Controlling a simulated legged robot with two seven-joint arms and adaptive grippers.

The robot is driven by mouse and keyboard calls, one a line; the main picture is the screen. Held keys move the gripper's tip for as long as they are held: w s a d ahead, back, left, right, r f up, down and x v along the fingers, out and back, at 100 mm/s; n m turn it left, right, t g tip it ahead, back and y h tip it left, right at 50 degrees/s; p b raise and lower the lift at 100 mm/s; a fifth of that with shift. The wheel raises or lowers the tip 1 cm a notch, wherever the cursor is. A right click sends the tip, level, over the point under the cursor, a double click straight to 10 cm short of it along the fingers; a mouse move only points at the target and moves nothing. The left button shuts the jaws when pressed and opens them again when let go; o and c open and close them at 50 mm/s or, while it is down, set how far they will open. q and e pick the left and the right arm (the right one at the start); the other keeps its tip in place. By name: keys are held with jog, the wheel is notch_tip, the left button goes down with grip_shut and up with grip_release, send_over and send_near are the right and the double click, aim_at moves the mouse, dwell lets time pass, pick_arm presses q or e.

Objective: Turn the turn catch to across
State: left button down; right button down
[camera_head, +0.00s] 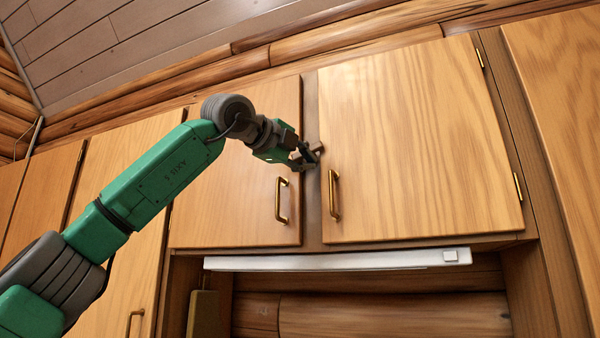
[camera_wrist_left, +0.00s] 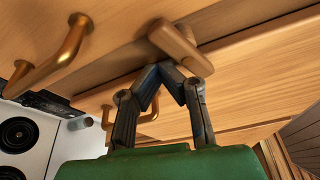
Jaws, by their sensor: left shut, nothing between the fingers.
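The turn catch (camera_head: 318,147) is a small brown bar on the upright strip between two wooden cabinet doors, partly hidden by my left gripper in the head view. In the left wrist view the turn catch (camera_wrist_left: 176,44) is a rounded block lying at a slant to the strip; its exact angle is hard to tell. My left gripper (camera_head: 307,160) is shut and empty, close to the catch. In the left wrist view its fingertips (camera_wrist_left: 161,72) meet just below the catch; whether they touch it I cannot tell. My right gripper is in neither view.
The left door (camera_head: 235,190) and right door (camera_head: 415,140) are closed, with brass handles (camera_head: 282,200) and (camera_head: 334,195) near the strip. A white light bar (camera_head: 340,260) runs beneath. A stove top (camera_wrist_left: 20,140) lies below.

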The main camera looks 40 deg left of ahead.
pick_arm(q)
jog(key=shift+s+a+f+b, duration=0.2)
jog(key=shift+a+b, duration=0.4)
jog(key=shift+b, duration=0.25)
jog(key=shift+s+r+b, duration=0.1)
jog(key=shift+r+b, duration=0.15)
jog(key=shift+b, duration=0.1)
jog(key=shift+a+r, duration=0.15)
jog(key=shift+r, duration=0.05)
jog(key=shift+s+a+r+m, duration=0.2)
jog(key=shift+a+m, duration=0.2)
jog(key=shift+m, duration=0.3)
jog(key=shift+r+p, duration=0.1)
jog(key=shift+p, duration=0.25)
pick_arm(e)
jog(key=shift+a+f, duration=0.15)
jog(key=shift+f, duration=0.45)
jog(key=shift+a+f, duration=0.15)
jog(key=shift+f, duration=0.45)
